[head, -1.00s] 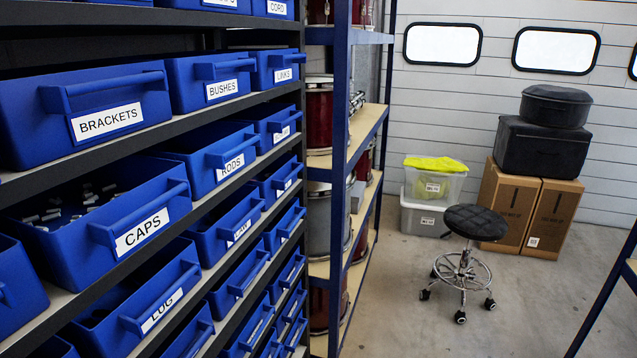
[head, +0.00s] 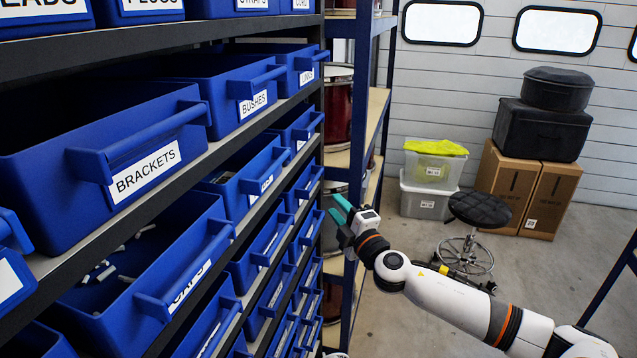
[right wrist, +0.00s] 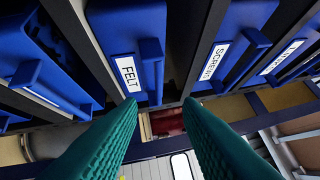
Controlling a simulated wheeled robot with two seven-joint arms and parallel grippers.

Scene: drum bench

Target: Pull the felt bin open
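The felt bin (right wrist: 118,30) is a blue bin with a white FELT label (right wrist: 129,73) and a bar handle (right wrist: 151,68), seen in the right wrist view. In the head view I cannot tell which bin it is. My right gripper (head: 341,208) is beside the far end of the bin rack in the head view. In the right wrist view its two teal fingers (right wrist: 160,104) are spread apart with nothing between them. The left fingertip appears near the lower edge of the felt bin; contact cannot be told. My left gripper is not in view.
A screw bin (right wrist: 230,40) sits beside the felt bin. The brackets bin (head: 100,160) and bushes bin (head: 235,88) are on the near rack. A blue-framed shelf (head: 362,110) stands behind my gripper. A stool (head: 478,210) and boxes (head: 528,185) stand on the floor.

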